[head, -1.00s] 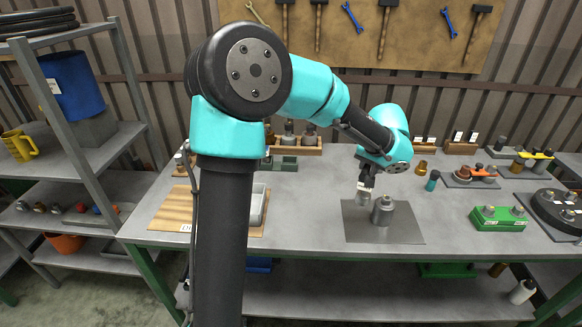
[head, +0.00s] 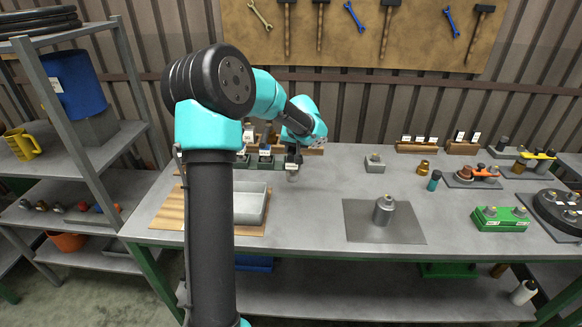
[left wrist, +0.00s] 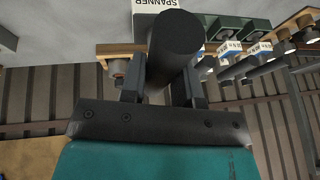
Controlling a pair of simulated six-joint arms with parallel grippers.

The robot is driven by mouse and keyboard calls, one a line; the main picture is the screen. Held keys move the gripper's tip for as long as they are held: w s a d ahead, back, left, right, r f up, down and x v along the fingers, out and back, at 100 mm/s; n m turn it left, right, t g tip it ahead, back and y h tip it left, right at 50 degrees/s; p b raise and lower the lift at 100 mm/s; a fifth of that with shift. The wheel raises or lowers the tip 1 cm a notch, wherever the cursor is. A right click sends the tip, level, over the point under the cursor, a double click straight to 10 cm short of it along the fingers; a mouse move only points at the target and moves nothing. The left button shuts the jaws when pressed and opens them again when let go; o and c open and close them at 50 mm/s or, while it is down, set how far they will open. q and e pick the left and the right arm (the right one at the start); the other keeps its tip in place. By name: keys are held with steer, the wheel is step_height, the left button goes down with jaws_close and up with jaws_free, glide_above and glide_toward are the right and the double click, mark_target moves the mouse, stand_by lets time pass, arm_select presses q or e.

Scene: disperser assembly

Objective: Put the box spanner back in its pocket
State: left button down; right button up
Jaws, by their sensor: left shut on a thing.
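My left gripper (head: 293,160) is shut on the box spanner (head: 292,176), a grey cylinder that hangs below the jaws above the back of the bench. In the left wrist view the spanner (left wrist: 175,38) is a dark cylinder with its round end toward the camera, between the two fingers (left wrist: 160,90). Beyond it a pale block lettered SPANNER (left wrist: 158,5) is partly hidden. In the head view a small grey block (head: 375,165) stands right of the gripper; I cannot tell whether it is the same block. My right gripper is not in view.
Green pocket blocks (head: 265,164) with labels stand close left of the gripper. A grey tray (head: 250,206) sits on a wooden board at the left. A grey bottle-like part (head: 383,210) stands on a dark mat (head: 355,225). The bench between tray and mat is clear.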

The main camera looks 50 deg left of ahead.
arm_select(q)
steer(key=shift+a, duration=0.1)
steer(key=w+a+f, duration=0.1)
steer(key=w+a, duration=0.9)
steer(key=a, duration=0.1)
steer(key=shift+a+f, duration=0.15)
steer(key=shift+a, duration=0.1)
steer(key=shift+w+a, duration=0.1)
steer(key=shift+w, duration=0.1)
stand_by(0.3)
steer(key=shift+w+f, duration=0.1)
steer(key=shift+f, duration=1.85)
steer(key=c, duration=0.8)
jaws_free()
steer(key=shift+c, duration=0.2)
